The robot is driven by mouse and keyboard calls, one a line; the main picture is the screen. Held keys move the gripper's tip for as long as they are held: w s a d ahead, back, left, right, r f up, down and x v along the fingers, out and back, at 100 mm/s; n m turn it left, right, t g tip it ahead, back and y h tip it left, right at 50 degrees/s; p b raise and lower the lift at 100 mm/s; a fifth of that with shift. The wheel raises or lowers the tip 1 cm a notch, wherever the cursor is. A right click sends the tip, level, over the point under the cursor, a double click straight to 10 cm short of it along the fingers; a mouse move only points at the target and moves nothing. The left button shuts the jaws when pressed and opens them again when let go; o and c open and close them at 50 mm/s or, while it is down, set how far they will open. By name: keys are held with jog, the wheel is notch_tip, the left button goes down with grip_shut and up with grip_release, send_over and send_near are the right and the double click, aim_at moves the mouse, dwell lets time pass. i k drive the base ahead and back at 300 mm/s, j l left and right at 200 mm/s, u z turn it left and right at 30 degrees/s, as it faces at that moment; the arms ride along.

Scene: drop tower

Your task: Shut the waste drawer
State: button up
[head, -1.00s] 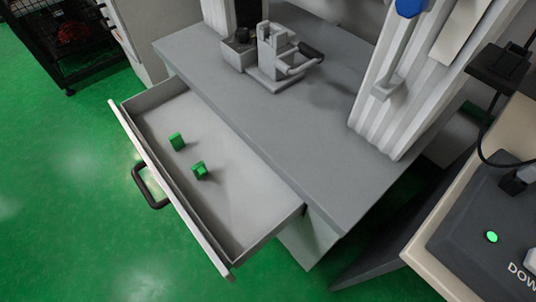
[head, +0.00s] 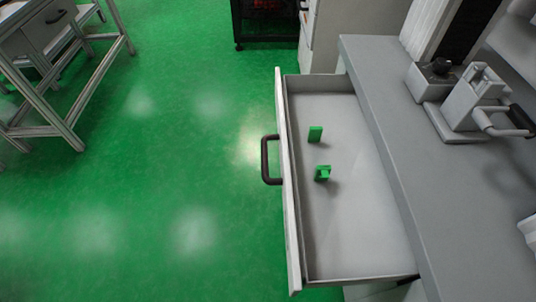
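The waste drawer (head: 365,210) is pulled out to the left from under the grey worktop. Its pale front panel (head: 289,215) carries a dark bar handle (head: 266,160) on the outer face. Two small green pieces (head: 315,134) lie apart inside the drawer, the second one (head: 322,173) a little nearer. My gripper is not in view.
The grey worktop (head: 420,170) bears a grey clamp-like fixture (head: 465,105) at the upper right. A dark rack (head: 265,22) and a pale cabinet (head: 345,35) stand behind. A metal-framed table (head: 60,90) is at the upper left. The green floor (head: 170,190) left of the drawer is clear.

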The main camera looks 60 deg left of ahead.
aim_at(347, 228)
jog(key=j+u, duration=0.2)
jog(key=u, duration=0.2)
jog(key=j+u, duration=0.2)
jog(key=u, duration=0.15)
jog(key=i+j+u, duration=0.1)
jog(key=u, duration=0.3)
jog(key=i+j+u, duration=0.35)
jog(key=i+j, duration=0.15)
jog(key=j, duration=0.15)
